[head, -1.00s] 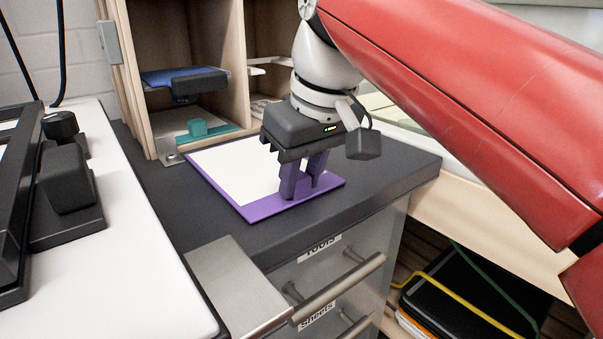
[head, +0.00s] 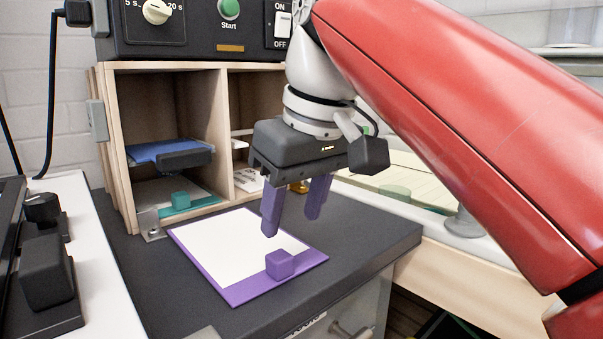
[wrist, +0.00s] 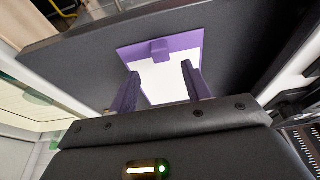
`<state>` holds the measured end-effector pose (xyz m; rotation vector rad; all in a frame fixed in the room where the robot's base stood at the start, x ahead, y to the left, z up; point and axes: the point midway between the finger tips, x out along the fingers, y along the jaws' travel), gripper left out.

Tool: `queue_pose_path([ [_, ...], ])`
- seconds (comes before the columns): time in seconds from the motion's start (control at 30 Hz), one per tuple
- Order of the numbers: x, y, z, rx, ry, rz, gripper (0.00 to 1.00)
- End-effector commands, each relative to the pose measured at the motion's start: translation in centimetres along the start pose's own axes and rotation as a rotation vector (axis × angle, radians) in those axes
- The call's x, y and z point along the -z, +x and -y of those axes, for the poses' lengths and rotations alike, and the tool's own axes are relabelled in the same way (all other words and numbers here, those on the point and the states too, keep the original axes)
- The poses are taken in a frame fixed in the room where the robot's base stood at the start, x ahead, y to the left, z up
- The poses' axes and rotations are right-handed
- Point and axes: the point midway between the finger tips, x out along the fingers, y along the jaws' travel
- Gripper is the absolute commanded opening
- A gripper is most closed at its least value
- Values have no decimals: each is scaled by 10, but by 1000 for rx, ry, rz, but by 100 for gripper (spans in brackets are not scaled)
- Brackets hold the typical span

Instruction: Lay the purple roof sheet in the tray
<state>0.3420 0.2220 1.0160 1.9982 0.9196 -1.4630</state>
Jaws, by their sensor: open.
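The purple roof sheet (head: 232,252) lies flat on the dark counter top. It is a white panel with a purple border and a small purple block (head: 280,264) on its near edge. It also shows in the wrist view (wrist: 166,84), with its block at the far edge there. My gripper (head: 292,224) is open and empty above the sheet, its purple fingers apart from the block. I cannot tell for sure which thing in view is the tray.
A wooden cabinet (head: 221,120) behind holds a blue sheet (head: 165,150) and a teal-edged sheet (head: 200,202) on separate levels. A timer box (head: 190,30) sits on top. A white surface with black equipment (head: 45,265) is at left. The dark counter (head: 370,250) is clear to the right.

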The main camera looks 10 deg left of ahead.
Motion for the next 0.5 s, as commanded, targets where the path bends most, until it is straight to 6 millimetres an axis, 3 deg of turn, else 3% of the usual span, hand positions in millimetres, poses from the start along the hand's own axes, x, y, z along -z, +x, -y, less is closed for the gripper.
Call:
queue_pose_path([
  [0.2, 1, -31, 0, 0, 0, -1, 48],
  [0.5, 0, -43, 0, 0, 0, 1, 48],
])
